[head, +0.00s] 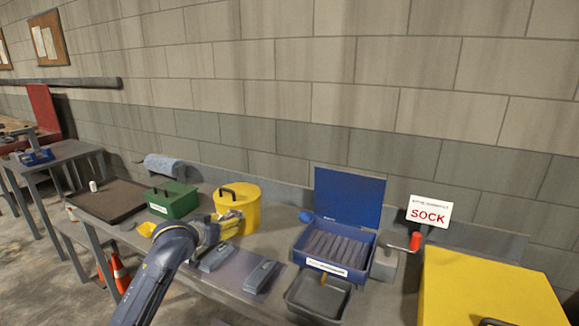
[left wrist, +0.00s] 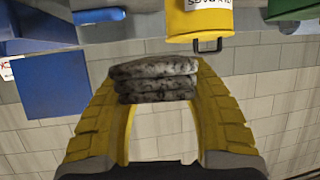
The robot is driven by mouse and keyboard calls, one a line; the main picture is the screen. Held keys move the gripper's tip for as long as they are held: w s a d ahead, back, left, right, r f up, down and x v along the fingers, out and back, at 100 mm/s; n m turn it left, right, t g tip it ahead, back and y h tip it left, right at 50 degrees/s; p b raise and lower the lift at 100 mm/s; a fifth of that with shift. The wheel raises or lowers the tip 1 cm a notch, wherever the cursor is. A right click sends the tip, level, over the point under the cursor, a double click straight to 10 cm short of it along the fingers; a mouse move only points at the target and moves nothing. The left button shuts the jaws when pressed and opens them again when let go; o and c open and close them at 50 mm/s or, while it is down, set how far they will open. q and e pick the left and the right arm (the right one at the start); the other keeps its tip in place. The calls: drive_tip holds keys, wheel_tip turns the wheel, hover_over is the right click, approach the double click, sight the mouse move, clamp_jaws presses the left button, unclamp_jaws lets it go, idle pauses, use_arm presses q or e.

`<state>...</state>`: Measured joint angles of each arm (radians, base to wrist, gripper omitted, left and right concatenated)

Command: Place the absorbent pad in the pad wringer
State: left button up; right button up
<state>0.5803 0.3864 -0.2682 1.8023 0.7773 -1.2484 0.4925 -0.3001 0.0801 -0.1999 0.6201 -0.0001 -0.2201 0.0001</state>
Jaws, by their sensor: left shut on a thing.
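My left gripper (head: 222,228) is shut on the absorbent pad, in front of the yellow lidded bucket and above the bench. In the left wrist view the pad (left wrist: 155,82) is a folded, grey speckled stack between the two yellow fingers (left wrist: 155,95). In the head view the pad is small and partly hidden by the gripper. What looks like the pad wringer (head: 385,263), a grey unit with a red-handled crank (head: 414,242), stands right of the blue bin, well to the right of my gripper. My right gripper is not in view.
The open blue bin (head: 333,266) holds several grey rolls. A dark grey tray (head: 318,298) sits in front of it. Two grey blocks (head: 215,258) (head: 261,277) lie on the bench. A green box (head: 173,199), yellow bucket (head: 240,199) and yellow cabinet (head: 490,285) stand around.

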use_arm(q)
drive_tip(key=s+d+r+n+y, duration=0.3)
drive_tip(key=s+r+y, duration=0.1)
drive_tip(key=s+r, duration=0.75)
drive_tip(key=m+h, duration=0.4)
drive_tip(key=h, duration=0.1)
approach(231, 217)
drive_tip(key=x, duration=0.6)
drive_tip(key=a+f+x, duration=0.1)
drive_tip(key=x, duration=0.2)
drive_tip(key=shift+s+f, duration=0.1)
drive_tip(key=shift+w+d+g, duration=0.25)
drive_tip(key=shift+g, duration=0.05)
drive_tip(key=shift+d+r+m+h, duration=0.3)
drive_tip(key=shift+r+m+h, duration=0.1)
drive_tip(key=shift+r, duration=0.15)
wheel_tip(231, 217, down, 20)
drive_tip(key=shift+r, duration=0.2)
drive_tip(key=shift+f, duration=0.1)
drive_tip(key=o, duration=1)
